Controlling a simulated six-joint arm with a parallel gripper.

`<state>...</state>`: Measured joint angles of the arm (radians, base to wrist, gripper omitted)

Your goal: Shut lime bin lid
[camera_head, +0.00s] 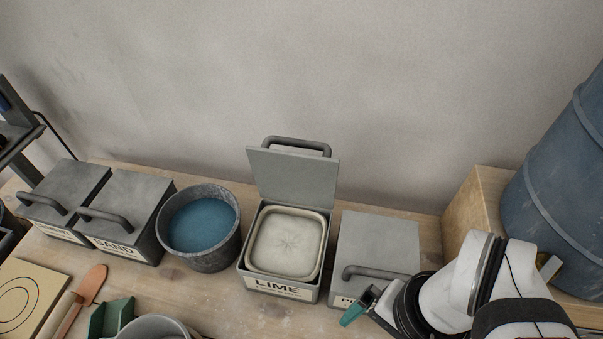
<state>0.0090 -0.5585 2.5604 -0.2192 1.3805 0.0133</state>
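The lime bin (281,286) stands near the middle of the bench with "LIME" on its front label. Its grey lid (294,177) is open and stands up at the back, with a dark bar handle (297,143) at the top. Pale material fills the bin's inner tub. My gripper (354,313) is at the lower right, in front of another closed grey bin and to the right of the lime bin. It is apart from the lime lid. One teal fingertip shows; the rest is hidden or too small to tell whether the fingers are apart.
A bucket of blue water (203,228) stands left of the lime bin, with the closed sand bin (127,215) and another closed bin (63,200) beyond. A closed bin (378,241) is close on the right. A large blue drum (560,180) stands far right.

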